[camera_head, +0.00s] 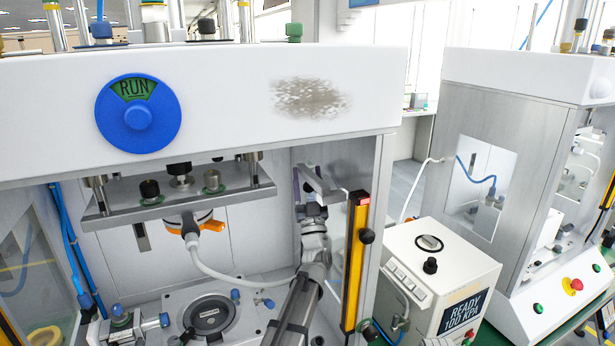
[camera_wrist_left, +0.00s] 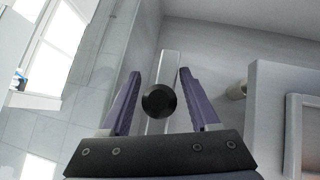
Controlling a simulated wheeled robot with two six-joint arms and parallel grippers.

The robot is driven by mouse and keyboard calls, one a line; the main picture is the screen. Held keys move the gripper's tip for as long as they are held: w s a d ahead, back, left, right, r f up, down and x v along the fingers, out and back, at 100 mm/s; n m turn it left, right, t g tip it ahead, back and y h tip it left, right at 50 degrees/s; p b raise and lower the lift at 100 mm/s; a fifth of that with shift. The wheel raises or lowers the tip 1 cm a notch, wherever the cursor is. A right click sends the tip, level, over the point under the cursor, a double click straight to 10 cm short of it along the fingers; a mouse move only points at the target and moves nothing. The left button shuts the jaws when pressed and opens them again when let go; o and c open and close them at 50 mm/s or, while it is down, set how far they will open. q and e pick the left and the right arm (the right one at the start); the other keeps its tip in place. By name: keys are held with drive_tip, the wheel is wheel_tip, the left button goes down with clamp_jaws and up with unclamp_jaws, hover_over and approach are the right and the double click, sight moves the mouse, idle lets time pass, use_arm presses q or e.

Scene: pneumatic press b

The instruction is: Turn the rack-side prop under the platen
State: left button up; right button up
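The platen (camera_head: 180,196) is a grey plate hanging under the white press head. A grey prop bar (camera_head: 322,184) is at the right inside the press, right of the platen, with its lower end toward the yellow post. A second short grey bar (camera_head: 142,237) hangs below the platen's left part. My left gripper (camera_head: 306,190) is at the right prop bar, partly hidden by my arm. In the wrist view its purple fingers (camera_wrist_left: 162,98) are open, one on each side of a round black knob (camera_wrist_left: 158,101), with gaps visible. A pale upright bar (camera_wrist_left: 169,68) shows behind the knob. My right gripper is out of view.
A yellow post (camera_head: 356,262) stands close right of my arm. A round fixture (camera_head: 209,315) sits below the platen, and a grey hose (camera_head: 215,268) runs behind my arm. A blue RUN dial (camera_head: 138,114) is on the head. A white READY 100 KPA box (camera_head: 440,270) stands right.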

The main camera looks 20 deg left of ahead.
use_arm(q)
drive_tip(key=shift+a, duration=0.1)
drive_tip(key=c, duration=0.9)
clamp_jaws()
